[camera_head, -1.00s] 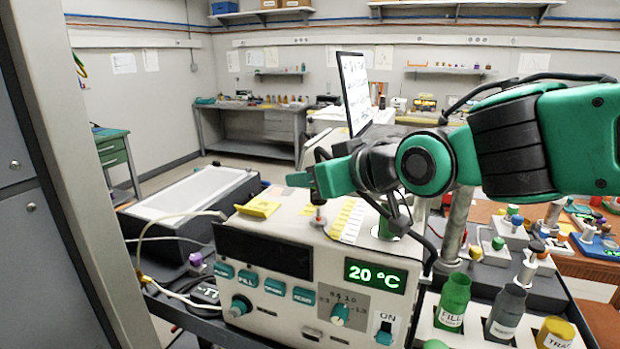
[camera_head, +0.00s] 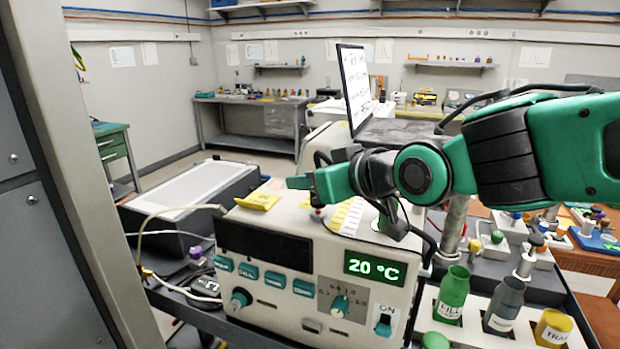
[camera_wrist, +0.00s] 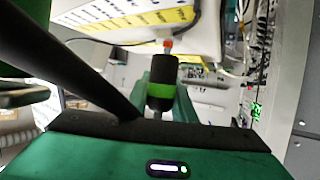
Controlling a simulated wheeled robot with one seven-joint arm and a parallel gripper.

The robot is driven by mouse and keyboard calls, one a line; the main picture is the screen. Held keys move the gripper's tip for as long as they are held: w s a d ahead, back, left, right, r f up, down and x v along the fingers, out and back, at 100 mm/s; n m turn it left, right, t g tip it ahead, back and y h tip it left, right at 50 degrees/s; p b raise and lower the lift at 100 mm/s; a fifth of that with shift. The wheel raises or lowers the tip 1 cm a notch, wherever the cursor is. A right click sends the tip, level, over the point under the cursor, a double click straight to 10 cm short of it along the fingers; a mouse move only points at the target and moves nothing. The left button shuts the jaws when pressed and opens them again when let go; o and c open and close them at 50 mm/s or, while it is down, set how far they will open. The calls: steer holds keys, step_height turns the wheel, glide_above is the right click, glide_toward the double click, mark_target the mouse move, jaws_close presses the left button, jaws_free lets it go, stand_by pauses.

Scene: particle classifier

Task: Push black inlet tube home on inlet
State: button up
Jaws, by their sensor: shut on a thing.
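The inlet stands on top of the beige instrument (camera_head: 330,290), just under my gripper (camera_head: 317,204), and only a small part of it shows in the head view. In the wrist view, a black tube piece with a bright green band (camera_wrist: 161,85) lies in front of my gripper. The tube end and the fitting look close together; I cannot tell how far one sits over the other. My gripper is shut on the black tube; its fingertips are largely hidden.
A yellow pad (camera_head: 258,201) and a yellow-striped label strip (camera_head: 346,216) lie on the instrument's top. Green, grey and yellow bottles (camera_head: 504,306) stand at the right.

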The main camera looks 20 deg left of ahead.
steer(key=shift+f, duration=0.75)
steer(key=o, duration=1.1)
steer(key=shift+o, duration=0.2)
steer(key=shift+d, duration=0.1)
steer(key=v, duration=1)
steer(key=shift+s+d+r, duration=0.1)
steer(key=shift+d+r, duration=0.1)
steer(key=shift+d, duration=0.05)
steer(key=shift+s, duration=0.1)
